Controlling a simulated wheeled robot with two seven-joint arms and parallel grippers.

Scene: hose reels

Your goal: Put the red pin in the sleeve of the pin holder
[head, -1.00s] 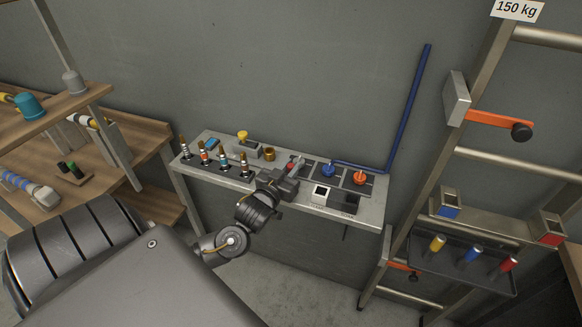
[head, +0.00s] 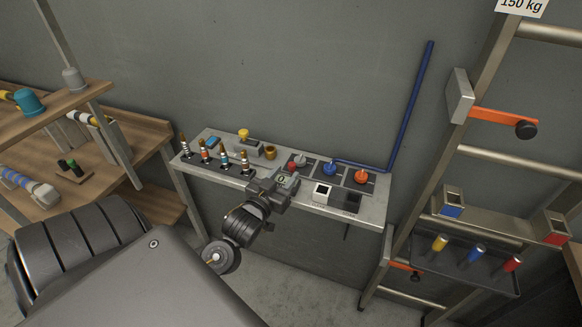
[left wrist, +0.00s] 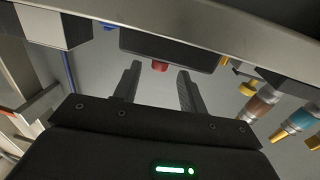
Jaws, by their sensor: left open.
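A small red knob-like piece (head: 291,167) stands on a dark plate on the grey shelf; in the left wrist view it (left wrist: 160,66) shows between my fingers, beyond their tips. My left gripper (head: 287,181) is open and empty, just in front of that plate. A red-capped cylinder (head: 513,263) stands in the dark tray at the right, beside a blue one and a yellow one. I cannot tell for sure which red piece is the red pin. A brass ring (head: 270,152) sits beside a yellow-topped block (head: 248,145); the pin holder's sleeve is not clearly identifiable. My right gripper is out of view.
Several striped plugs (head: 223,160) stand at the shelf's left. A blue valve (head: 329,169) and an orange valve (head: 361,177) are to the right, behind a white box (head: 322,193). A blue pipe (head: 408,110) rises behind. A metal ladder frame stands at the right.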

